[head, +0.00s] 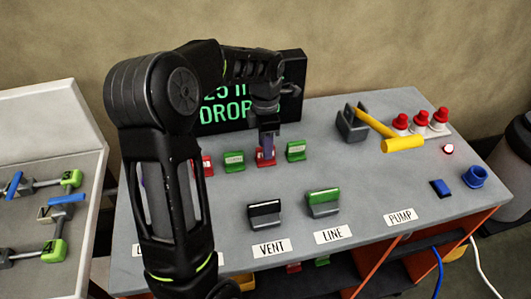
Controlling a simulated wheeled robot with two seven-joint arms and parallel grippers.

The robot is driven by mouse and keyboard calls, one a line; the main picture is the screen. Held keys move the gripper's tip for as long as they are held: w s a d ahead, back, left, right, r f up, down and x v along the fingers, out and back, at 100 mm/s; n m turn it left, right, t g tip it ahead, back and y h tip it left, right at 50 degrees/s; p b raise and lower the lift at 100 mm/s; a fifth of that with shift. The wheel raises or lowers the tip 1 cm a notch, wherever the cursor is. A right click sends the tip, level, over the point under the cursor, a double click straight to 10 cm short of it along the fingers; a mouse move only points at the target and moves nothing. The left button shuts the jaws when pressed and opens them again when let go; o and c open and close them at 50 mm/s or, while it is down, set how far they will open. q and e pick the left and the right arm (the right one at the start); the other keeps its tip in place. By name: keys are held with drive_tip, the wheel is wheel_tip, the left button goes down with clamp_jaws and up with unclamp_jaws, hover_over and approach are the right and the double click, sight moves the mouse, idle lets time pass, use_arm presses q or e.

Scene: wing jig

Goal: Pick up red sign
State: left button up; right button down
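A red sign (265,159) stands on the grey bench top, in the back row of small signs. My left gripper (267,146) points straight down at it, with its fingertips at the sign's upper part and covering some of it. The fingers are small and dark here, so I cannot tell whether they are closed on the sign or only around it. A second red sign (208,165) stands further left, partly hidden behind my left arm. My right gripper is not in view.
Green signs (234,161) (296,150) flank the red one closely. A black display (293,88) stands behind. A black sign (264,214) and a green sign (323,202) stand in front. A yellow-handled lever (376,124) and red-topped buttons (420,118) are at right.

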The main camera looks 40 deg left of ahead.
use_arm(q)
drive_tip(key=shift+f, duration=0.9)
clamp_jaws()
